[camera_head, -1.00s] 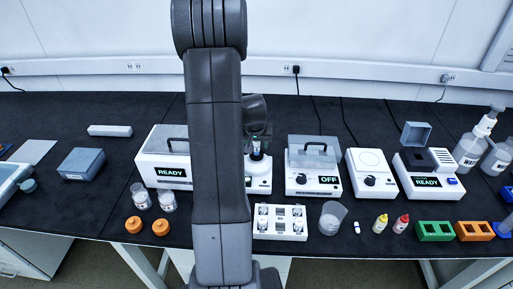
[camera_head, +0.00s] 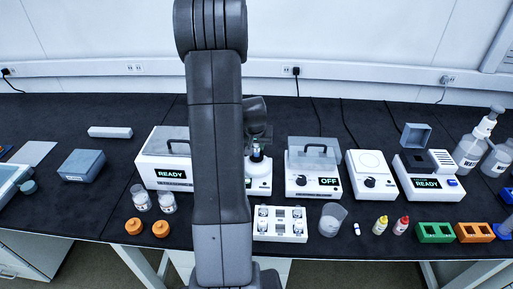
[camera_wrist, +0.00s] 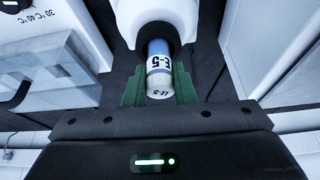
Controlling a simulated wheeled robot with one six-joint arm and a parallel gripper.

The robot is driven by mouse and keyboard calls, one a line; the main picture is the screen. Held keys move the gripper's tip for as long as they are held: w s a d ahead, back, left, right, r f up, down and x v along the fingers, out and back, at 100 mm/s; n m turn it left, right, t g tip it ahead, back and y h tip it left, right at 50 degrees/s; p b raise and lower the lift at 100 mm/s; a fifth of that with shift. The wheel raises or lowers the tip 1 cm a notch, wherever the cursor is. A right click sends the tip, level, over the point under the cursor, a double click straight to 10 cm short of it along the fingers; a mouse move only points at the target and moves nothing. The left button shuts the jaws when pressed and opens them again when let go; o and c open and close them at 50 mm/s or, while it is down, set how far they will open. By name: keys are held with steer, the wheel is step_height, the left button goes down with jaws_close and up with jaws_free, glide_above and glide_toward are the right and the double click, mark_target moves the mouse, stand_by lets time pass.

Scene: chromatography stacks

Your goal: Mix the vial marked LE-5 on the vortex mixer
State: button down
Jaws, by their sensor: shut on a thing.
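The vial marked LE-5 (camera_wrist: 160,78) is between the green fingers of my gripper (camera_wrist: 160,92) in the wrist view. Its pale cap faces the camera, and its far end meets the dark cup of the white vortex mixer (camera_wrist: 145,15). I cannot tell whether it presses on the cup. In the head view, the vial (camera_head: 257,151) stands roughly upright at the top of the mixer (camera_head: 259,181). My arm hides the mixer's left part and its display. My gripper (camera_head: 257,142) is shut on the vial, partly lost against the dark bench.
A white device reading READY (camera_head: 160,172) stands left of the mixer, and one reading OFF (camera_head: 313,172) stands right. A white vial rack (camera_head: 280,235) and a beaker (camera_head: 331,218) are in front. Bare bench lies behind the devices.

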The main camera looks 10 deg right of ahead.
step_height(320, 180, up, 10)
steer(key=shift+f+b, duration=0.2)
steer(key=shift+b, duration=0.1)
steer(key=shift+r+p, duration=1.85)
steer(key=shift+r, duration=1.15)
